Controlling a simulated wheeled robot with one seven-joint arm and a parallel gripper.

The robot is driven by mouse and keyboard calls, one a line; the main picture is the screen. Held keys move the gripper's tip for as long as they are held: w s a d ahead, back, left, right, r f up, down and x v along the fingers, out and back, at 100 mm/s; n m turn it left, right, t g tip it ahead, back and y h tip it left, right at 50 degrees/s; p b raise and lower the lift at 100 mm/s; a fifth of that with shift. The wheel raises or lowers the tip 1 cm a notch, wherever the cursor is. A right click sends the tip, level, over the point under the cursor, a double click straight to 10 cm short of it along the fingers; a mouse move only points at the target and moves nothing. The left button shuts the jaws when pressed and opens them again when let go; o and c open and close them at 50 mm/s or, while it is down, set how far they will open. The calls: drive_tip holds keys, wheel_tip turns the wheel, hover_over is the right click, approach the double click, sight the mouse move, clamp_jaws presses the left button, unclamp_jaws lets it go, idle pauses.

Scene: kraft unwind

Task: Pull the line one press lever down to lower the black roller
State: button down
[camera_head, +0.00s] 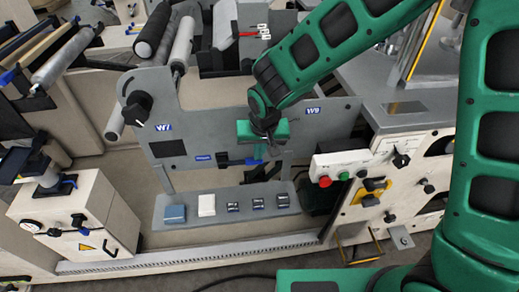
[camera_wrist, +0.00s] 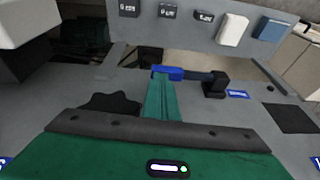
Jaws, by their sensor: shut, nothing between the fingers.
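The press lever has a blue grip (camera_head: 252,161) and a black arm and pivot (camera_head: 224,159). It lies about level on the grey machine panel marked W1 and W2. In the wrist view the blue grip (camera_wrist: 168,72) is at the fingertips, with the black pivot (camera_wrist: 214,85) to its right. My green gripper (camera_head: 259,152) is shut and empty, pointing down at the grip. Its closed fingers (camera_wrist: 163,85) overlap the grip in the picture; I cannot tell whether they touch it. A black roller (camera_head: 153,30) is at the upper left of the panel, beside a pale roller (camera_head: 182,42).
A grey shelf (camera_head: 185,219) below the lever holds several small blocks. A control box (camera_head: 342,164) with red and green buttons stands to the right. A black knob (camera_head: 137,107) sticks out at the panel's left. A cream cabinet (camera_head: 75,215) stands at lower left.

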drive_tip(key=shift+r, duration=0.35)
drive_tip(key=w+v, duration=0.1)
drive_tip(key=v, duration=1.2)
drive_tip(key=shift+d+r, duration=0.2)
drive_tip(key=shift+d, duration=0.2)
drive_tip(key=s+d+r+m+g+h, duration=0.15)
drive_tip(key=d+m, duration=0.25)
drive_tip(key=d, duration=2)
drive_tip(key=s+d+m+g, duration=0.1)
drive_tip(key=s+d+m, duration=0.1)
drive_tip(key=s+d, duration=0.6)
drive_tip(key=s+d+m, duration=0.2)
drive_tip(key=s+d, duration=0.6)
drive_tip(key=s, duration=0.4)
drive_tip(key=shift+s+f+g+y, duration=0.25)
drive_tip(key=shift+f+g+y, duration=0.1)
